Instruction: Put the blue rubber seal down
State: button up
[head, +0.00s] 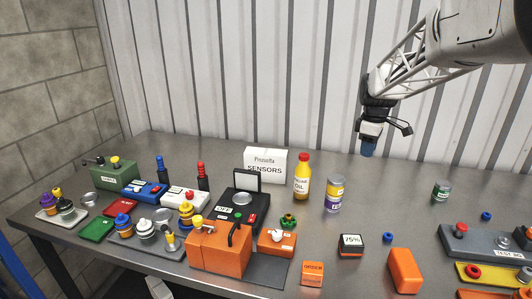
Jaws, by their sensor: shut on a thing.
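My gripper (370,142) hangs in the air at the upper right, above the back part of the table and apart from it. It points down and is shut on the blue rubber seal (367,151), which shows as a small blue piece at the fingertips. Its exact shape is too small to make out. Two other small blue pieces lie on the table, one (388,239) right of the 75% box and one (486,216) farther right.
An oil bottle (302,178) and a purple-yellow can (334,194) stand left of my gripper. A green can (441,191) stands to the right. An orange block (404,271) and a 75% box (350,245) are in front. Bare table (395,195) lies below my gripper.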

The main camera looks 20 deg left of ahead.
jog(key=a, duration=2.9)
jog(key=shift+s+a+f, duration=0.1)
jog(key=shift+s+f, duration=0.1)
jog(key=shift+f, duration=1.1)
jog(key=shift+s+f, duration=0.15)
jog(key=shift+f, duration=1.15)
jog(key=shift+w, duration=0.1)
send_over(266, 151)
jog(key=shift+s+f, duration=0.2)
jog(key=shift+f, duration=0.55)
jog(key=shift+f, duration=0.1)
jog(key=shift+f, duration=1.65)
jog(key=shift+f, duration=0.15)
